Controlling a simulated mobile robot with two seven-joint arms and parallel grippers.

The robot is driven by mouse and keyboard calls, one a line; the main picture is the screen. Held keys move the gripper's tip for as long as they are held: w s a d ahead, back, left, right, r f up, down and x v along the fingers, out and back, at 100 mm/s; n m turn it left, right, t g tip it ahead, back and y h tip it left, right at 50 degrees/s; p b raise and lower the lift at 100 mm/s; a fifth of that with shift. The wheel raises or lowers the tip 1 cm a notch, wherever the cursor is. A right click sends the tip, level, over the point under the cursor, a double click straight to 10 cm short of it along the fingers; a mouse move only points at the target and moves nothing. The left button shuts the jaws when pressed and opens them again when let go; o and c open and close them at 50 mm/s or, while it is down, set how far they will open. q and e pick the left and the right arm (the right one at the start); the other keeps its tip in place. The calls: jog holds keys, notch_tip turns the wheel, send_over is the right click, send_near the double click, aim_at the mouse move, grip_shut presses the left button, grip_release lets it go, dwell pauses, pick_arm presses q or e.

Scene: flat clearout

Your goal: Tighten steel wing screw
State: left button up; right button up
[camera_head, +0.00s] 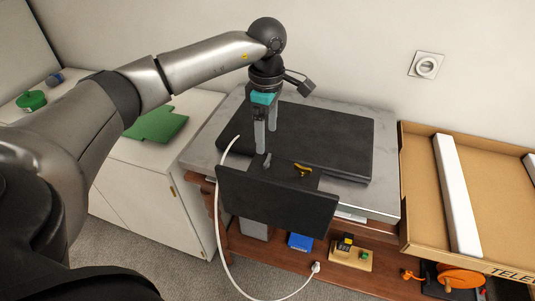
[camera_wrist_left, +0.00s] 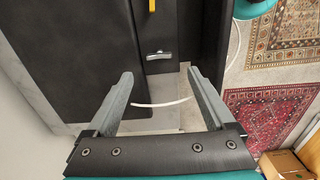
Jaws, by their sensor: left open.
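The steel wing screw (camera_head: 267,160) is a small grey piece at the back of an upright black panel (camera_head: 277,201). In the left wrist view the steel wing screw (camera_wrist_left: 159,55) lies crosswise on a dark strip, just beyond my fingertips and between their lines. A yellow wing screw (camera_head: 302,169) sits to its right in the head view; its edge shows at the top of the left wrist view (camera_wrist_left: 152,6). My left gripper (camera_head: 266,140) points down above the steel screw, open and empty, with a gap between the fingers (camera_wrist_left: 160,73). My right gripper is not in view.
A flat black slab (camera_head: 315,137) lies on the grey-topped cabinet (camera_head: 205,146) behind the panel. A white cable (camera_head: 219,222) loops past the panel's left edge. An open cardboard box (camera_head: 500,190) stands at right. Small items, including a blue box (camera_head: 300,241), sit on the lower shelf.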

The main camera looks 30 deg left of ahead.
aim_at(267, 158)
pick_arm(q)
notch_tip(267, 158, down, 8)
jog(key=shift+r, duration=0.2)
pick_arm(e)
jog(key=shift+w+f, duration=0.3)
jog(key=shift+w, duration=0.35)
pick_arm(q)
jog(key=shift+c, duration=0.4)
jog(key=c, duration=1.3)
